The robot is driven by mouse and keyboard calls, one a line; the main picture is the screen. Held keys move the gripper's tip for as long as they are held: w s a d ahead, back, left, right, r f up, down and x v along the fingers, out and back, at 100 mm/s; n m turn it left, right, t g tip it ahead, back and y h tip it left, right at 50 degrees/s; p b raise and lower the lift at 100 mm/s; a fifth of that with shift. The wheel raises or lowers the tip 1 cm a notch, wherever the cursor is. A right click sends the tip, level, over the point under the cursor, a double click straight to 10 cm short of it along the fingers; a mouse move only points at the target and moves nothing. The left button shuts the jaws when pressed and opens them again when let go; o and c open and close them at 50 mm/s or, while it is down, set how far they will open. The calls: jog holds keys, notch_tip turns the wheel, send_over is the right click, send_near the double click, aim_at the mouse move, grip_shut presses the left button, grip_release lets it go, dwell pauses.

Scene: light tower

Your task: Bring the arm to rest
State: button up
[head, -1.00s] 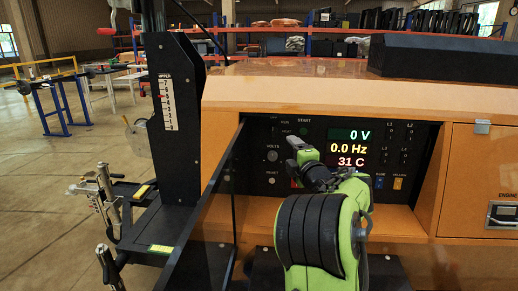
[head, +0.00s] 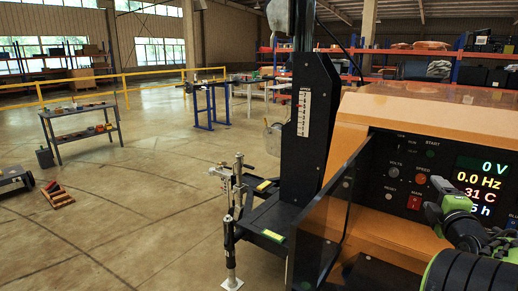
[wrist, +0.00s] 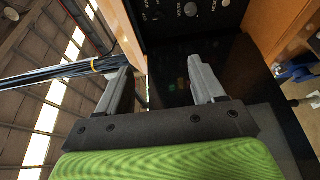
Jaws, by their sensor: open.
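My arm, green and black, shows at the lower right of the head view, in front of the orange machine's control panel (head: 412,178). My gripper (wrist: 166,82) is open in the wrist view, its two grey fingers apart with nothing between them. Beyond the fingers are a dark glossy surface and the lower part of the panel with its knobs. In the head view the gripper (head: 441,212) is seen from behind near the red MAIN switch (head: 413,202); its fingertips are hard to make out there. The panel display (head: 477,180) reads 0 V, 0.0 Hz and 31 C.
A dark open door (head: 340,215) stands out from the machine left of the panel. Left of it are the black mast (head: 307,120) and a stabiliser leg (head: 233,240). A workbench (head: 80,125) and yellow railing (head: 125,90) stand farther off. The floor at left is mostly clear.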

jog(key=s+a+f+m+g+y, duration=0.1)
jog(key=s+a+m+g+y, duration=0.25)
jog(key=a, duration=0.55)
jog(key=s+a+f+m+g+y, duration=0.1)
jog(key=s+a+f+m+g, duration=0.1)
jog(key=s+a+m, duration=0.6)
jog(key=s+a+f+m+g, duration=0.1)
jog(key=s+a+f+g, duration=0.25)
jog(key=s+a, duration=0.4)
jog(key=s+a+f+m+g, duration=0.2)
jog(key=s+a+f, duration=0.2)
jog(key=s, duration=0.7)
notch_tip(320, 180, up, 14)
jog(key=s+p, duration=0.2)
jog(key=p, duration=1.3)
jog(key=shift+s+m+g+p, duration=0.25)
jog(key=shift+m+g+p, duration=0.05)
jog(key=shift+m, duration=0.05)
jog(key=shift+r, duration=0.1)
